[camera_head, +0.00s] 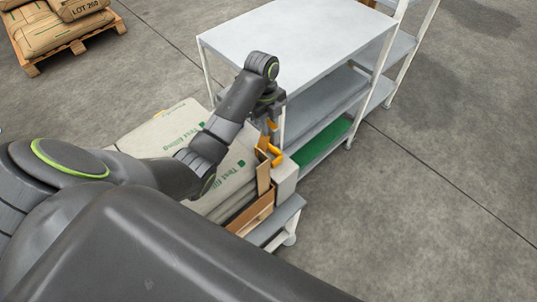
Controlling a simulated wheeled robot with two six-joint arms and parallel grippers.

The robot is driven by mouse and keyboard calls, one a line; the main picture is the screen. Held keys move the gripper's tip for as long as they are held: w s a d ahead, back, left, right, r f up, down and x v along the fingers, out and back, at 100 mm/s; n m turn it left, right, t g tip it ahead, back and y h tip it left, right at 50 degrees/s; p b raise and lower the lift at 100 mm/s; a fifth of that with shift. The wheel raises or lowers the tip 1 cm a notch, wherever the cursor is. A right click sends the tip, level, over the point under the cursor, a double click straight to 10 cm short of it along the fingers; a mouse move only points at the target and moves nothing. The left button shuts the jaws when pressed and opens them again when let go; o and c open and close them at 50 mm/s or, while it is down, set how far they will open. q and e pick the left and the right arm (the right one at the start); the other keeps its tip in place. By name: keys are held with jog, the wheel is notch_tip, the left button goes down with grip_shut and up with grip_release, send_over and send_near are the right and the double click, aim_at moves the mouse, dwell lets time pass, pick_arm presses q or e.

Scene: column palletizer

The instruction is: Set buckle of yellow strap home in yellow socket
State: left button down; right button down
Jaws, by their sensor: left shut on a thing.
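My left gripper (269,112) is over the right edge of the stacked bags, by the near corner of the white-topped table. It is shut on a small yellow-orange piece, which I take to be the buckle of the yellow strap (272,126). Just below are more yellow-orange parts (272,154) at the top of a brown upright board. They look like the yellow socket, but they are small and partly covered. I cannot tell whether buckle and socket touch. My right gripper is not in view.
Pale printed bags (163,133) lie stacked under my left arm, on a low stand (277,228). A white-topped shelf table (300,35) stands close behind the gripper, with a green mat (322,143) on its bottom shelf. A pallet of brown sacks (60,28) is far left. Floor at right is clear.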

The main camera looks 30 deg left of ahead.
pick_arm(q)
notch_tip(320, 180, down, 10)
jog(key=shift+r, duration=0.1)
jog(key=c, duration=1.3)
grip_release()
jog(key=shift+o, duration=0.2)
jog(key=r, duration=0.4)
jog(key=a+r, duration=0.1)
jog(key=r, duration=0.7)
jog(key=shift+w+a, duration=0.2)
jog(key=shift+r+p, duration=0.15)
jog(key=shift+p, duration=0.2)
